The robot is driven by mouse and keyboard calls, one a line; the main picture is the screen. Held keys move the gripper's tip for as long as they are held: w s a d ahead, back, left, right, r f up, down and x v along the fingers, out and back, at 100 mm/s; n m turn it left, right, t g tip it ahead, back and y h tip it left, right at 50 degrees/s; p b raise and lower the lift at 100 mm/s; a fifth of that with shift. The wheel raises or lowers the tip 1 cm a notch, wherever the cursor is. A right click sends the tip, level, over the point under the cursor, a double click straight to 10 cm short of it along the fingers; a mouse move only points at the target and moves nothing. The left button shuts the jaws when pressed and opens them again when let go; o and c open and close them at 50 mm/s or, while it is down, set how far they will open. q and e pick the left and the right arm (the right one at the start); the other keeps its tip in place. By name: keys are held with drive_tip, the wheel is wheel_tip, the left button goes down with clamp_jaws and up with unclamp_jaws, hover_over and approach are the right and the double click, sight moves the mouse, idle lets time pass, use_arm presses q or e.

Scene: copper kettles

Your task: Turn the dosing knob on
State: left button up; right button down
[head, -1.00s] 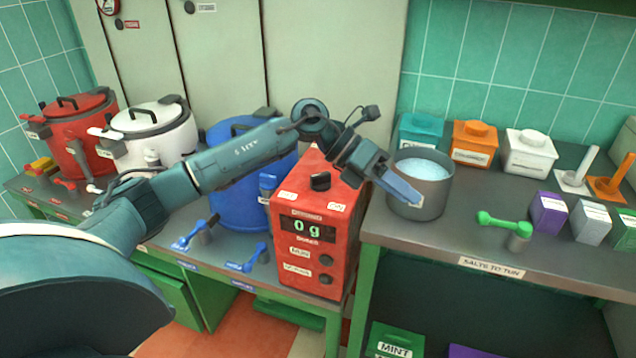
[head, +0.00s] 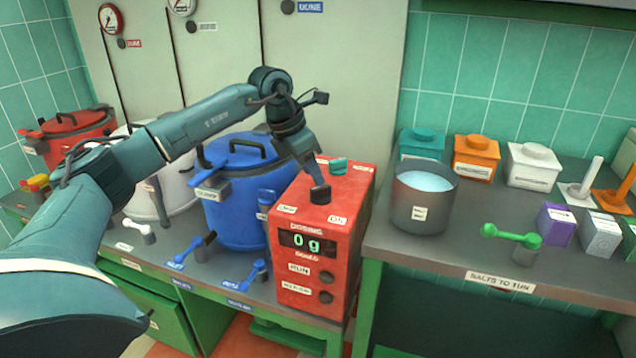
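The red dosing box (head: 309,262) stands at the right end of the left bench. Its display reads "0 g". The black dosing knob (head: 320,195) sits on its upper face, between a label at the left and an "ON" label (head: 336,219) at the right. My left gripper (head: 317,181) points down from above, with its tip right at the knob's top. I cannot tell whether it touches. Only one finger shows clearly, so its opening is unclear. My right gripper is out of view.
A blue kettle (head: 237,215) stands close left of the box, with blue levers in front. A grey pot (head: 423,205) of pale contents stands to the right on the salts bench. A small teal piece (head: 338,165) shows on the box top behind the knob.

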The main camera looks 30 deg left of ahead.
sight(321, 193)
use_arm(q)
drive_tip(key=shift+x, duration=2.05)
drive_tip(key=shift+c, duration=0.3)
clamp_jaws()
